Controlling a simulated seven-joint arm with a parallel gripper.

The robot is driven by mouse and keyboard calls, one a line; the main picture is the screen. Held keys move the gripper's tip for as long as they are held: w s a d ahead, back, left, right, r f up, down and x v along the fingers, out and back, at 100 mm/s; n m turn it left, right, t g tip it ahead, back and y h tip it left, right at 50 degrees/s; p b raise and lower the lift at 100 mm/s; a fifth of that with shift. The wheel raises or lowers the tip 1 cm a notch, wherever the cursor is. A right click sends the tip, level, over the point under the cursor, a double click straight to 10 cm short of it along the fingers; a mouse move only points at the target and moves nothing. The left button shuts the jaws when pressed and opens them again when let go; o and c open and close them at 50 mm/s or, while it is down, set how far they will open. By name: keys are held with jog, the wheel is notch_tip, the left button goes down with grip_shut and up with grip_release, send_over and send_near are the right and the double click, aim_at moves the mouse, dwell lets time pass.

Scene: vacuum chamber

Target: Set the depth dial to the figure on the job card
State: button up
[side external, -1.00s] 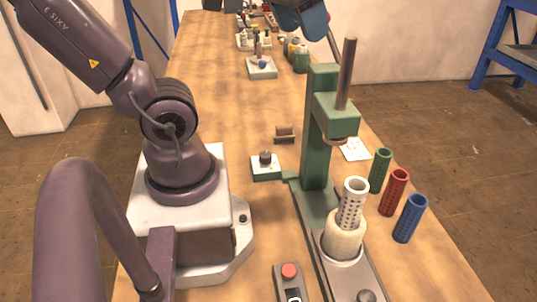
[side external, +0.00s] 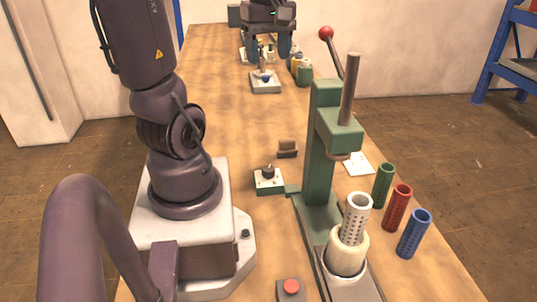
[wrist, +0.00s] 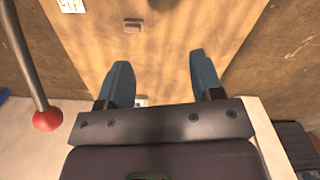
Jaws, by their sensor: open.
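The depth dial looks to be the dark knob on a small white-topped green box (side external: 268,181), left of the green press. Its setting is too small to read. The job card looks to be the white sheet (side external: 358,163) on the bench behind the coloured tubes; its figure cannot be read. A white sheet also shows at the top left of the wrist view (wrist: 71,5). My gripper (side external: 267,52) is at the far part of the bench, well away from the dial. In the wrist view its blue fingers (wrist: 160,70) are apart with nothing held between them.
The green press (side external: 322,150) has a lever with a red ball (side external: 326,33), also left in the wrist view (wrist: 47,119). A brown block (side external: 287,148) lies behind the dial. Green (side external: 383,185), red (side external: 397,208) and blue (side external: 414,233) tubes stand right. Bench left of the press is mostly clear.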

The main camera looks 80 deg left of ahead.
aim_at(268, 168)
notch_tip(268, 168, down, 30)
jog(key=shift+f, duration=0.2)
dwell(0.3)
jog(key=shift+c, duration=0.3)
jog(key=c, duration=0.9)
jog(key=shift+o, duration=0.2)
